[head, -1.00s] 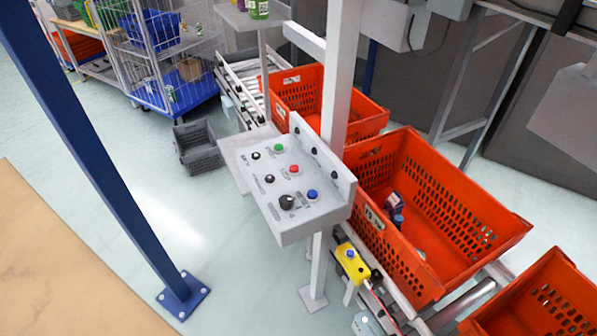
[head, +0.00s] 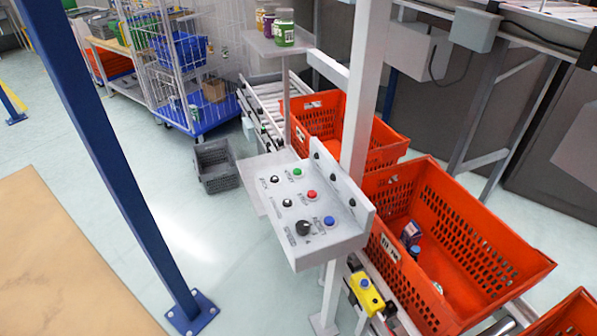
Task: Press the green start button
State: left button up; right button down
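The green start button (head: 297,173) sits at the far end of the sloped white control panel (head: 279,214), near the middle of the head view. A red button (head: 311,195) and a blue button (head: 329,221) follow it in a row toward me. Black knobs (head: 303,228) sit to their left. The panel is mounted by a white post. Nothing covers the green button. Neither of my grippers shows in the head view.
Orange totes (head: 455,240) stand on a roller conveyor right of the panel. A yellow box with a blue button (head: 367,291) is below it. A blue post (head: 110,170) rises at left. A grey crate (head: 216,166) lies on open floor behind the panel.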

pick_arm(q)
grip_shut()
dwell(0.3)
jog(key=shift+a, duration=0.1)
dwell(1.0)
